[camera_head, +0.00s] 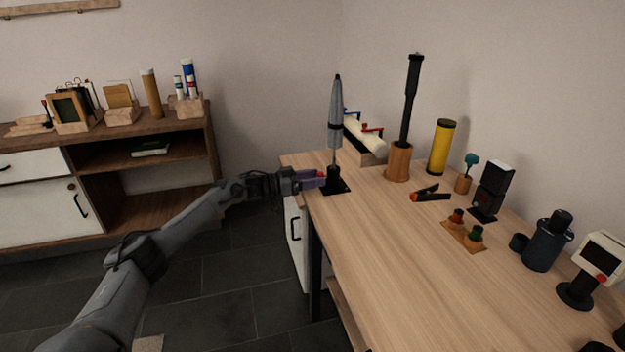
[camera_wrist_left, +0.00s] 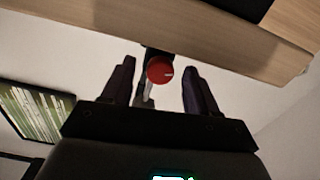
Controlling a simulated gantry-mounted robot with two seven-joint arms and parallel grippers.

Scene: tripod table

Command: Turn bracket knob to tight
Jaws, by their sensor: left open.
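The red bracket knob (camera_wrist_left: 159,70) has a pale mark on its face and is on a dark bracket in the left wrist view. It shows as a small red spot (camera_head: 322,173) in the head view. The dark bracket stand (camera_head: 337,185) is at the table's far left corner, with a folded grey tripod-like object (camera_head: 335,115) upright in it. My left gripper (camera_head: 314,180) is open at the bracket. In the left wrist view its two purple fingers (camera_wrist_left: 160,82) are on either side of the knob, with visible gaps. My right gripper is not in view.
The wooden table (camera_head: 400,260) is clear along its front. A wooden holder with a black pole (camera_head: 398,162), a yellow tube (camera_head: 441,147) and a white roll in a rack (camera_head: 365,137) stand right of the bracket. A shelf unit (camera_head: 140,170) is at left.

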